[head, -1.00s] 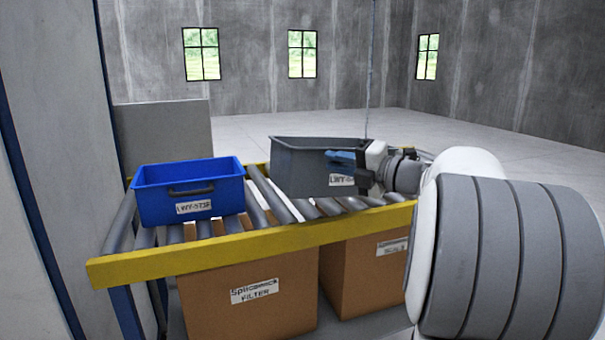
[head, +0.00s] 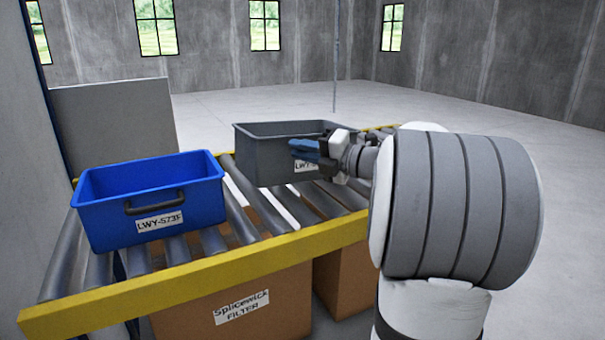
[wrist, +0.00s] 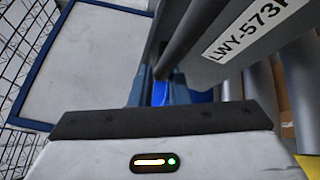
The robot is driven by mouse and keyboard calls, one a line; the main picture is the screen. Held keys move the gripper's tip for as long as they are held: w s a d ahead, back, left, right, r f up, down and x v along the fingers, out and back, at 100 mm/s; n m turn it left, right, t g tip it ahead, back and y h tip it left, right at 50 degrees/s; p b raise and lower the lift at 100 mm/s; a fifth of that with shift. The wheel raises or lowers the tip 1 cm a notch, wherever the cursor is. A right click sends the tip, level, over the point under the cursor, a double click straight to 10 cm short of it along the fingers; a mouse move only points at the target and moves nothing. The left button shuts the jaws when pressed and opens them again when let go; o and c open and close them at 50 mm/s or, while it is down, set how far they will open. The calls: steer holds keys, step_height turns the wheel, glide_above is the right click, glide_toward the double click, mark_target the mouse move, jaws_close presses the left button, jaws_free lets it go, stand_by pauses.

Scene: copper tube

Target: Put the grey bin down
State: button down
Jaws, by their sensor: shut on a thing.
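The grey bin (head: 262,160), open at the top with a white label, is over the roller conveyor (head: 180,250), right of the blue bin. It looks upright and roughly level. Its base is close to the rollers, but I cannot tell whether it touches them. My gripper (head: 308,149), with blue fingers, is shut on the bin's near side, towards its right. In the wrist view the grey bin's labelled wall (wrist: 285,50) is at the upper right, with the blue fingers (wrist: 170,93) at its dark handle. The exact grip is partly hidden.
A blue bin (head: 110,205) with a dark handle stands on the conveyor's left end. A yellow rail (head: 130,301) runs along the near edge. Cardboard boxes (head: 190,318) are below. A grey panel (head: 115,130) stands behind the blue bin. Some rollers between the bins are bare.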

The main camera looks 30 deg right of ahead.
steer(key=shift+w+f, duration=0.1)
steer(key=shift+f, duration=2.8)
steer(key=c, duration=1.4)
jaws_free()
steer(key=shift+s+f, duration=0.1)
steer(key=shift+s, duration=0.1)
steer(key=shift+s+d, duration=0.1)
